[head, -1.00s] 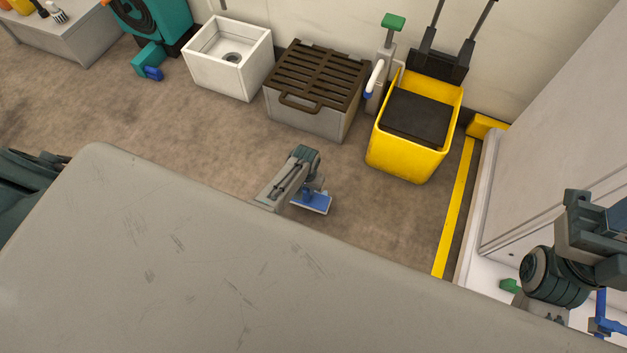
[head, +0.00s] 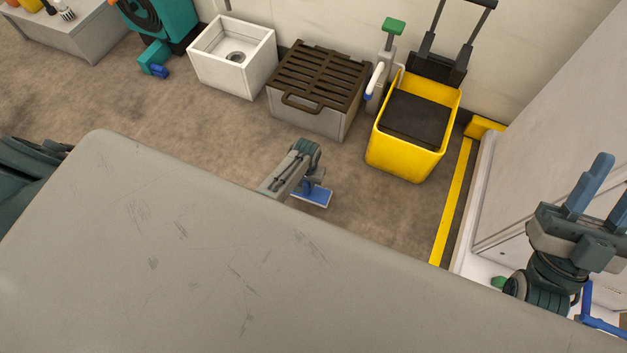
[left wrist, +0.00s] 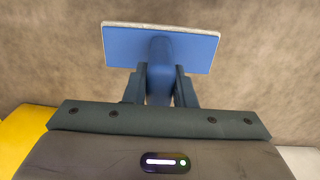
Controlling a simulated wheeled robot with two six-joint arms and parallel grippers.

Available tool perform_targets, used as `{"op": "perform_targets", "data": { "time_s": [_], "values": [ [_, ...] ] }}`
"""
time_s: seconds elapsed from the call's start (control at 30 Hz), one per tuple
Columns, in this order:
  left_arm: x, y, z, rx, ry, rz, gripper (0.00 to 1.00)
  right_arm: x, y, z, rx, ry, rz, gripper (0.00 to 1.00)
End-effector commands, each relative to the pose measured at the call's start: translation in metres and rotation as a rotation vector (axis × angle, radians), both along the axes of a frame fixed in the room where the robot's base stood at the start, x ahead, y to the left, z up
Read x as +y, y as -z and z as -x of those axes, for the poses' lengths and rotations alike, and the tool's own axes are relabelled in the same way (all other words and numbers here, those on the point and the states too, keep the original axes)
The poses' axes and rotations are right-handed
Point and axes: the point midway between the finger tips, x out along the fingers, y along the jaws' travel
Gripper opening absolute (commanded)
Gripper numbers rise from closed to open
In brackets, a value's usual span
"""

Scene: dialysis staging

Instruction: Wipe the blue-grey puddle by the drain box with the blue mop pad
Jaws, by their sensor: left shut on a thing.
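The blue mop pad (head: 313,198) is low over the brown floor, in front of the slatted box; I cannot tell whether it touches the floor. My left gripper (head: 311,186) is shut on the pad's blue grip. In the left wrist view the pad (left wrist: 118,46) spreads flat beyond the fingers, with a pale edge on its far side. A white open box (head: 213,66) with a round drain inside stands at the back. I can make out no blue-grey puddle in either view. My right gripper (head: 604,199) is at the right, open and empty.
A grey box with a brown slatted top (head: 306,118) stands right of the white box. A yellow bucket (head: 405,159) with a dark insert stands farther right, near a yellow floor stripe (head: 451,205). A teal machine (head: 170,22) is at the back left. Floor left of the pad is clear.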

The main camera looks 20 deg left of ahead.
Motion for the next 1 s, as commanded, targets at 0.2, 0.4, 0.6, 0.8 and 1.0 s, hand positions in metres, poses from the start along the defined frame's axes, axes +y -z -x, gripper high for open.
{"op": "perform_targets", "data": {
  "time_s": [0.2, 0.4, 0.6, 0.8, 1.0],
  "values": [
    [0.001, -0.006, 0.0, -0.001, 0.0, 0.0, 0.05, -0.001, 0.014, -0.012, 0.124, 0.001, -0.01, 0.36],
    [0.001, -0.008, 0.0, -0.001, 0.0, 0.0, 0.05, -0.001, 0.022, -0.017, 0.182, 0.001, -0.012, 0.36],
    [0.001, -0.007, 0.0, -0.001, 0.0, 0.0, 0.05, -0.001, 0.024, -0.017, 0.187, 0.001, -0.012, 0.36],
    [0.001, -0.007, 0.0, -0.001, 0.0, 0.0, 0.05, -0.001, 0.023, -0.017, 0.187, 0.001, -0.012, 0.36],
    [0.001, -0.007, 0.0, 0.0, 0.0, 0.0, 0.05, -0.001, 0.023, -0.018, 0.184, 0.001, -0.012, 0.36]
  ]
}}
